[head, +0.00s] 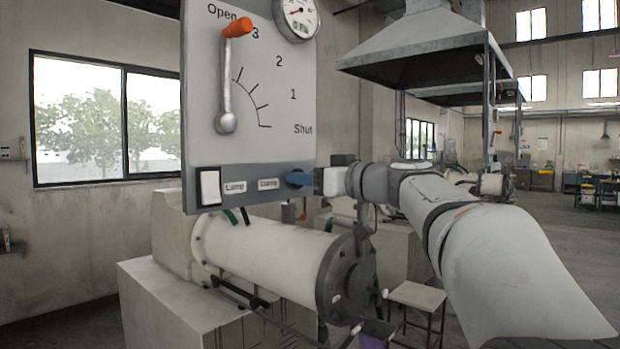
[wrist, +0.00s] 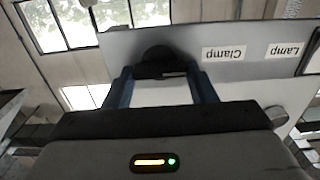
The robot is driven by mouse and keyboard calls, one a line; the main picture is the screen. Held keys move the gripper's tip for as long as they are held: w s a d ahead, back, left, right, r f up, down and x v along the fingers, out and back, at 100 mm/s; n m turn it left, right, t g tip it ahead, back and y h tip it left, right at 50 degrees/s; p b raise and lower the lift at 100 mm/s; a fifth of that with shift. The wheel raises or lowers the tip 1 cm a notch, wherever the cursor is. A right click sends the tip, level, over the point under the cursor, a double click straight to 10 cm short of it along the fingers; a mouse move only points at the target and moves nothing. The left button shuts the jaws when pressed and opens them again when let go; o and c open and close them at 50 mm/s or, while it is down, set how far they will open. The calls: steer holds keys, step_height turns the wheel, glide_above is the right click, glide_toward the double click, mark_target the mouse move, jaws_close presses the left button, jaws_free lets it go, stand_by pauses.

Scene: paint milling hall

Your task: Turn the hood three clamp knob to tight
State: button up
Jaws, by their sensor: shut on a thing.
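The clamp knob (wrist: 158,57) is dark and round, at the end of the panel's lower strip beside the "Clamp" label (head: 268,184). In the wrist view, which is upside down, my gripper (wrist: 160,76) has its two blue fingers on either side of the knob, shut on it. In the head view my gripper (head: 298,178) reaches the strip from the right and hides the knob. I cannot read which way the knob is turned. The grey panel (head: 205,100) carries no visible tight mark near the knob.
An orange-tipped lever (head: 228,85) on the panel stands near "Open" and 3. A white switch (head: 209,187) sits beside the "Lamp" label. A white horizontal cylinder (head: 265,258) with a dark end flange lies below the panel. A stool (head: 417,297) stands under my arm.

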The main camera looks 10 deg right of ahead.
steer(key=c, duration=0.4)
steer(key=shift+f+m+b, duration=0.15)
steer(key=shift+m+b, duration=0.15)
steer(key=shift+b, duration=0.1)
steer(key=m+b, duration=0.1)
steer(key=m, duration=0.7)
steer(key=m+b, duration=0.2)
steer(key=m, duration=0.7)
steer(key=shift+w+d+f, duration=0.15)
steer(key=shift+f, duration=0.05)
steer(key=shift+m, duration=0.3)
